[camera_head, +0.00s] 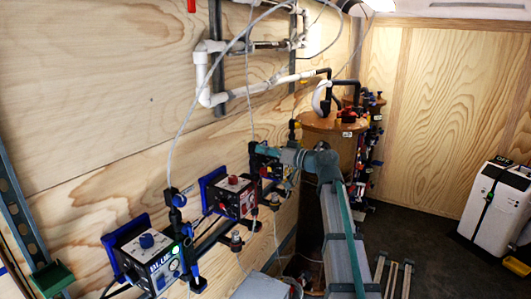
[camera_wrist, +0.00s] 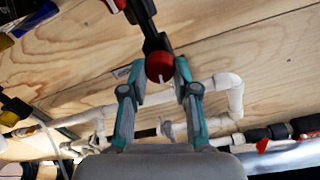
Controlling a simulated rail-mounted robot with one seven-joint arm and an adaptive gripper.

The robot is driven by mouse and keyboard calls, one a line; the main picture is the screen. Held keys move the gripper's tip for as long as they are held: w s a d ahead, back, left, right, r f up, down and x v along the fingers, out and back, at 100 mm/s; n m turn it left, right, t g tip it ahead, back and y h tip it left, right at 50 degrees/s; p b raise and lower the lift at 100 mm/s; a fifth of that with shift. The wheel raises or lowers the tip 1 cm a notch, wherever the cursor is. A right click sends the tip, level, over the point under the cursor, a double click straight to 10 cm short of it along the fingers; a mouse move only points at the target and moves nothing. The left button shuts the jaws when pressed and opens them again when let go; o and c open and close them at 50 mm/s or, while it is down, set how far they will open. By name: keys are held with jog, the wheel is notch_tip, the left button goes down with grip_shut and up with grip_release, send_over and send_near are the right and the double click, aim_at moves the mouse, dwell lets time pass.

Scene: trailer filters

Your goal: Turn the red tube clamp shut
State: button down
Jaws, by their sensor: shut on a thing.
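The red tube clamp (camera_wrist: 159,66) shows in the wrist view as a round red knob with a white line on its face, on a black fitting (camera_wrist: 150,28). My gripper (camera_wrist: 160,72) has its two teal fingers on either side of the knob, shut on it. In the head view my gripper (camera_head: 268,152) reaches left toward the plywood wall, near the instrument boxes. The clamp itself cannot be made out there, hidden by my gripper and arm.
Control boxes with a blue knob (camera_head: 147,241) and a red knob (camera_head: 233,180) are on the wall at left. White pipes (camera_head: 203,75) run above. A brown tank (camera_head: 345,135) stands behind my arm. A white unit (camera_head: 495,200) stands at right, with dark floor between.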

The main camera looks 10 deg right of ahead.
jog(key=m+b, duration=0.1)
jog(key=m, duration=0.6)
jog(key=shift+m+p, duration=0.3)
jog(key=shift+m, duration=0.1)
jog(key=m+p, duration=0.2)
jog(key=m, duration=0.3)
jog(key=shift+w+d+g, duration=0.1)
jog(key=shift+g, duration=0.2)
jog(key=shift+m+p, duration=0.7)
jog(key=shift+m, duration=0.8)
jog(key=c, duration=0.9)
grip_release()
jog(key=shift+o, duration=0.2)
jog(key=shift+d, duration=0.1)
